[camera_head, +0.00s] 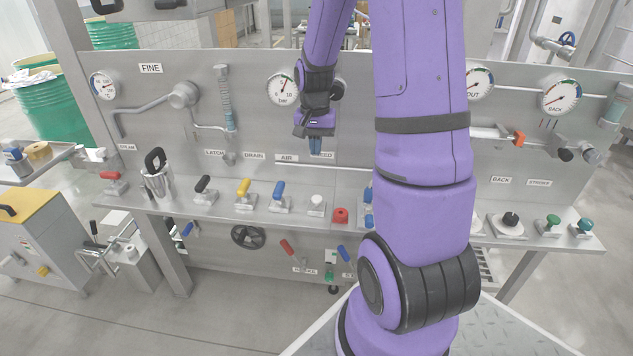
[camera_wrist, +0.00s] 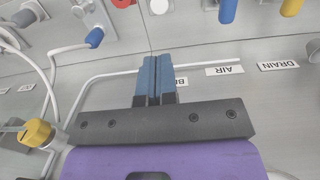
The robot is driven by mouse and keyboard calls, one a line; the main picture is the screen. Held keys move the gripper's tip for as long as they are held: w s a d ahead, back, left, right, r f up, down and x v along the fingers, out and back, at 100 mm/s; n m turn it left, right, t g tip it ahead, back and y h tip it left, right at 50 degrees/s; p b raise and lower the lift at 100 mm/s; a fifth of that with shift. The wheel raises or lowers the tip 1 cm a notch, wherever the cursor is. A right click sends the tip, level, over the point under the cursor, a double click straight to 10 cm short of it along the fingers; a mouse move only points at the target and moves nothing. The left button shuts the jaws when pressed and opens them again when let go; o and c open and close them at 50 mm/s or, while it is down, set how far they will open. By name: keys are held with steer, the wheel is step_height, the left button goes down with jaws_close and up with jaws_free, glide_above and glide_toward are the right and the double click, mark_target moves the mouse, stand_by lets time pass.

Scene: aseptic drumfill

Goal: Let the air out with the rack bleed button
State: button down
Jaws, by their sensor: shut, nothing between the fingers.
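A white button (camera_head: 316,203) stands on a square plate on the sloped bench ledge, below a partly hidden label ending in "ED" (camera_head: 326,154). The white button also shows at the top edge of the wrist view (camera_wrist: 158,6). My gripper (camera_head: 315,150) is in front of the upright panel, above the white button and apart from it. Its blue fingers (camera_wrist: 155,62) are shut together and empty, pointing toward the ledge in the wrist view. They cover part of the label (camera_wrist: 181,82) there.
A blue lever (camera_head: 278,193) and a yellow lever (camera_head: 243,187) stand left of the white button. A red mushroom button (camera_head: 340,215) is close on its right. A pressure gauge (camera_head: 282,88) is on the panel beside my wrist. My arm hides the middle right.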

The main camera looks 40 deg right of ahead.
mark_target(317, 198)
steer(key=f, duration=1.4)
steer(key=shift+s+a, duration=0.15)
steer(key=shift+s, duration=0.2)
steer(key=shift+f, duration=0.85)
steer(key=shift+s+a, duration=0.1)
steer(key=shift+s, duration=0.05)
stand_by(1.2)
step_height(317, 198, up, 14)
steer(key=w, duration=0.1)
steer(key=shift+d, duration=0.25)
stand_by(0.5)
